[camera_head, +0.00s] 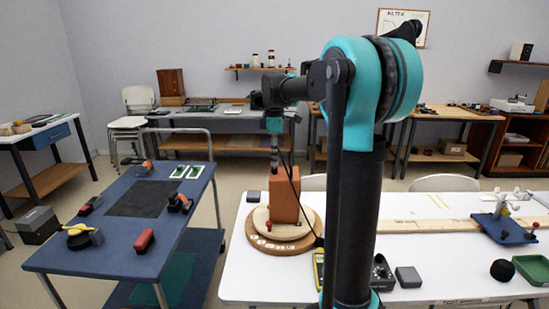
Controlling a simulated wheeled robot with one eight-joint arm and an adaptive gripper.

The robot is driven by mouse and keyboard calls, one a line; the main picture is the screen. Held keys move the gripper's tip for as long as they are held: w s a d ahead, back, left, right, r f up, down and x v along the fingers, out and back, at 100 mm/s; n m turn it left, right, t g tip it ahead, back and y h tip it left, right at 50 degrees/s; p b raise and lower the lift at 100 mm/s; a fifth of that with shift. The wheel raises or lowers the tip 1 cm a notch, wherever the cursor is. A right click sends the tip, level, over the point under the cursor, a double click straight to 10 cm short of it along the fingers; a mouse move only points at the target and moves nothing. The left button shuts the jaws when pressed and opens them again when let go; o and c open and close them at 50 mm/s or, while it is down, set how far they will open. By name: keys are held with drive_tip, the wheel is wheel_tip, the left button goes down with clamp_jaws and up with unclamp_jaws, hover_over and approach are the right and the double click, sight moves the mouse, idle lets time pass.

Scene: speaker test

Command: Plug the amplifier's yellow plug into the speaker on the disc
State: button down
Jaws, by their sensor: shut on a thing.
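The speaker (285,199) is an orange-brown box standing upright on the round wooden disc (262,241), at the left of the white table. My gripper (275,169) points down at the speaker's upper left edge. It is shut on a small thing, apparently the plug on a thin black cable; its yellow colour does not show. I cannot tell whether it touches the speaker. The cable (299,203) runs down past the speaker's right side and goes behind my arm. A dark box with knobs (381,272), perhaps the amplifier, stands right of my arm's column.
A yellow meter (318,268) and a small grey box (408,277) lie near the front. A blue stand (503,228), green tray (533,269) and black round thing (502,270) are at right. A blue cart (120,249) with tools stands left. My arm hides the table's middle.

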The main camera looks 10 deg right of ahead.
drive_tip(key=shift+f, duration=0.55)
idle(0.6)
drive_tip(key=c, duration=1.4)
unclamp_jaws()
